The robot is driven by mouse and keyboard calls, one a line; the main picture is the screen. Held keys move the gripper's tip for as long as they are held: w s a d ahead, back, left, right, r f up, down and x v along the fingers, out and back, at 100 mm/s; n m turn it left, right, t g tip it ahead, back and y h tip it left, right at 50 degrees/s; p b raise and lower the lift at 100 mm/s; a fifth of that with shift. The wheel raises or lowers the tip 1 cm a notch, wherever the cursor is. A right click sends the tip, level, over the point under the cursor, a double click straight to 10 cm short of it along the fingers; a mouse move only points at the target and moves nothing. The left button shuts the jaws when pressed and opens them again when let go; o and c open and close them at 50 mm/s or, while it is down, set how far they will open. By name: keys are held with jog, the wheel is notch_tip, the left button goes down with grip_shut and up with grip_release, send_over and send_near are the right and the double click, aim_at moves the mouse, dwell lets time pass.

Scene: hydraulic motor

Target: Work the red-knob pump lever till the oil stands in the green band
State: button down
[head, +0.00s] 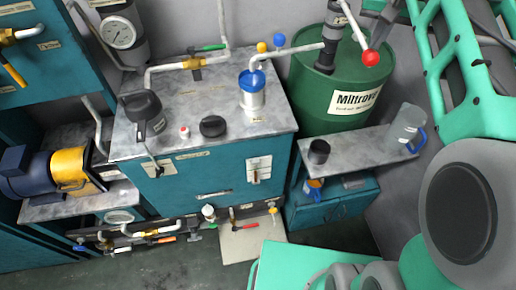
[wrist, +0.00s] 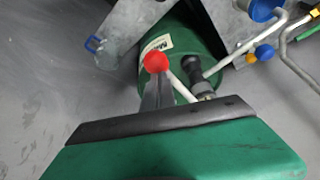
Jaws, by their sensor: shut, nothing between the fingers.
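The red knob (head: 371,57) is the end of a pale lever rod (head: 353,28) on the dark hand pump (head: 330,45), which stands on the green drum (head: 318,103). In the wrist view the red knob (wrist: 156,62) sits at the tips of my gripper (wrist: 158,80). In the head view my gripper (head: 378,38) reaches down beside the knob from the upper right. It is shut with nothing held; whether it touches the knob I cannot tell. A pale sight gauge (head: 258,170) is on the tank front; its oil level and green band are too small to read.
A pipe runs from the pump to the blue-capped filler (head: 252,90) on the grey tank top (head: 190,95). A clear jug (head: 406,125) and a dark cup (head: 318,151) stand on the shelf (head: 355,150) below the drum. My arm fills the right side.

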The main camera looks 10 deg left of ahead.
notch_tip(320, 180, up, 14)
jog(key=p, duration=1.4)
notch_tip(320, 180, down, 15)
jog(key=b, duration=1.2)
jog(key=shift+r+b, duration=0.15)
jog(key=shift+b, duration=0.25)
notch_tip(320, 180, up, 15)
jog(key=p, duration=1.3)
jog(key=shift+p, duration=0.4)
